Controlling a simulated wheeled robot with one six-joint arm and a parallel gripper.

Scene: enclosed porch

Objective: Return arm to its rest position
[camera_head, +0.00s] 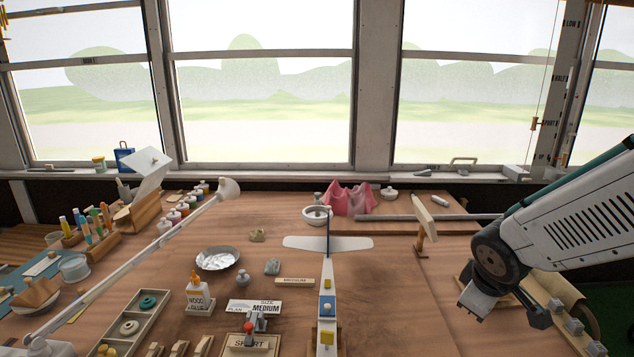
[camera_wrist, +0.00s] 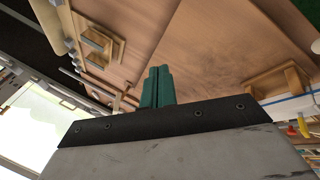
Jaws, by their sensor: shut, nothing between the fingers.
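My gripper (camera_wrist: 157,87) shows in the wrist view as two teal fingers pressed together, with nothing between them. They stick out past a dark edge plate, over brown wooden surface, and touch nothing that I can make out. In the head view my white arm reaches in from the right edge, over the right end of the workbench (camera_head: 400,300). Its dark round joint is above the bench's right side. I cannot clearly pick out the fingertips in the head view.
A hammer-like wooden stand (camera_head: 422,225) is just left of my arm. A rack with grey blocks (camera_head: 574,326) lies below it. A model plane (camera_head: 328,285) stands mid-bench. A white lamp arm (camera_head: 150,250) crosses the left. Bench between plane and arm is mostly clear.

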